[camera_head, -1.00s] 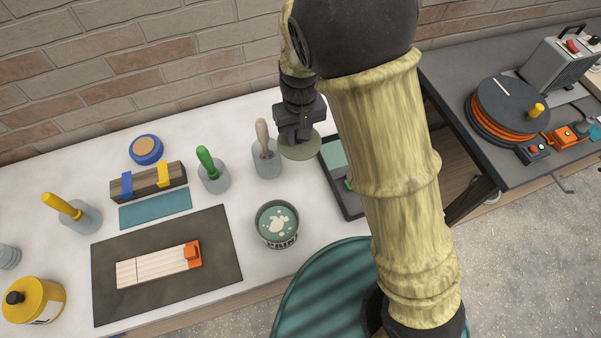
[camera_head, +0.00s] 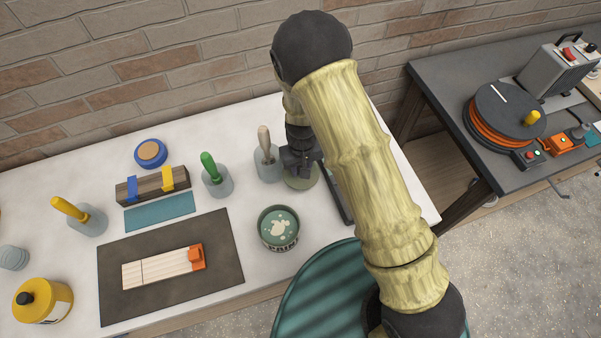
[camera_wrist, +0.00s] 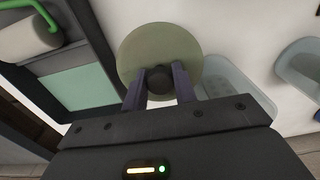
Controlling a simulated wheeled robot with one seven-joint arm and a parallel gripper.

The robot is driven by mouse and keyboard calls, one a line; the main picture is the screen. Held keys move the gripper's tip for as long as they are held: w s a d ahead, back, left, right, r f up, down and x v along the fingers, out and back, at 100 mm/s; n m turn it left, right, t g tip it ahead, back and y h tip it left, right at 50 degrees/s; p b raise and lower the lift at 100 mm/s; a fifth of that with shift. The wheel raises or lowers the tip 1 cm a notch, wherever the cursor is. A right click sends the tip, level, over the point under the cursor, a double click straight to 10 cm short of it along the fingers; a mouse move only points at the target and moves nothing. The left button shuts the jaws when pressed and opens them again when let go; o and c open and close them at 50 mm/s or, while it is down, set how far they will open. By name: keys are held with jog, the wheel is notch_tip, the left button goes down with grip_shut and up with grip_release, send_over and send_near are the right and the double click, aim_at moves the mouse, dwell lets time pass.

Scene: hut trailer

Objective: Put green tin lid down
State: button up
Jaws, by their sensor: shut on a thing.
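The green tin lid (camera_head: 301,181) is a flat olive-green disc. My gripper (camera_head: 298,165) is shut on it and holds it low over the white table, just right of the jar with the beige-handled brush. In the wrist view the lid (camera_wrist: 175,45) shows a dark round knob, and my gripper (camera_wrist: 160,85) has its two fingers on either side of this knob. Whether the lid touches the table I cannot tell. The open paint tin (camera_head: 278,228) with green paint stands nearer the front, apart from the lid.
The beige-handled brush jar (camera_head: 268,168) stands close to the lid. A dark tray (camera_head: 342,195) lies to its right, partly behind my arm; it shows with a green-handled roller (camera_wrist: 35,30) in the wrist view. White table (camera_head: 240,195) is bare between the jars and tin.

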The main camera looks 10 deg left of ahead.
jog(key=shift+s, duration=0.1)
jog(key=shift+f+p, duration=0.6)
jog(key=shift+f, duration=1.5)
jog(key=shift+f, duration=0.2)
jog(key=o, duration=0.9)
jog(key=shift+o, duration=0.2)
jog(key=shift+r, duration=0.1)
notch_tip(320, 180, up, 12)
jog(key=b, duration=0.3)
jog(key=shift+r, duration=0.15)
